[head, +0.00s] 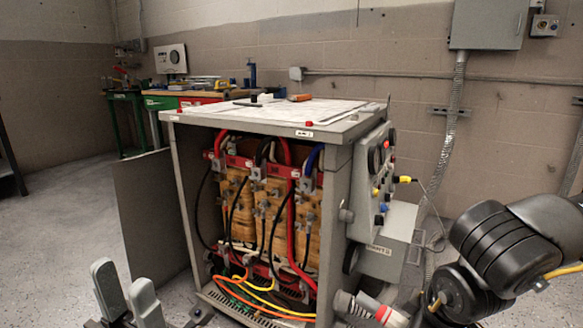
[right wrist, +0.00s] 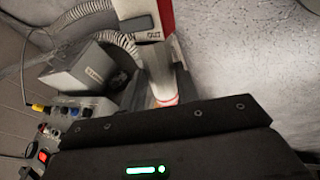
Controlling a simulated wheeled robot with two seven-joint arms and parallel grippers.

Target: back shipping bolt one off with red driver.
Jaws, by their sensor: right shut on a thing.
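The red driver (head: 388,316) is low in front of the cabinet's right side in the head view. Its grey nose points left toward the cabinet's lower right corner; I cannot tell whether it touches anything. My left gripper (head: 125,290) is open and empty at the lower left. The transformer cabinet (head: 338,200) stands open at the front. Shipping bolt one cannot be clearly made out.
Coils and red, black, orange and yellow cables (head: 262,285) fill the cabinet. A grey box (head: 388,242) and control panel jut from its right side. Papers and an orange-handled tool (head: 300,97) lie on top. A workbench (head: 190,98) stands behind left.

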